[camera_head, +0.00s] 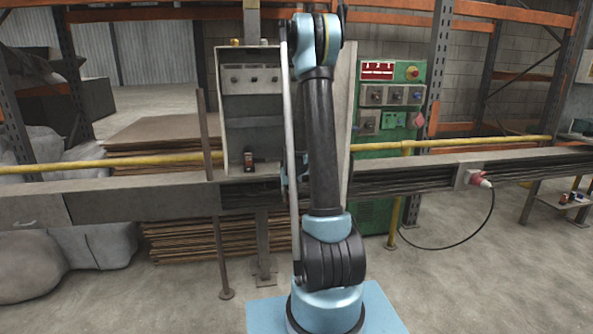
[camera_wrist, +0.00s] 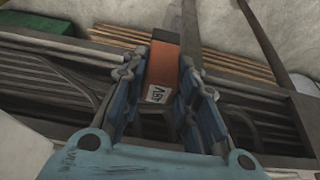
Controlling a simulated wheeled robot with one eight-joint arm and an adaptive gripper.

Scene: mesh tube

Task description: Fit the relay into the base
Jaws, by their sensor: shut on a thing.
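My gripper (camera_wrist: 160,105) has its blue fingers on both sides of the relay, shut on it. The relay (camera_wrist: 163,68) is an orange block with a dark end and a white printed label, pointing away from the wrist. In the head view my own arm hides the gripper and the relay. A small dark and orange item (camera_head: 249,161) stands at the bottom of the open grey cabinet (camera_head: 236,120); it is too small to tell whether it is the base. No base shows clearly in the wrist view.
A long beam with dark cables (camera_head: 400,178) and a yellow pipe (camera_head: 470,144) cross the scene. A green control panel (camera_head: 391,100) stands right of the arm. Small items (camera_head: 572,198) lie on a side shelf at the far right. Stacked brown sheets (camera_head: 155,133) are at left.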

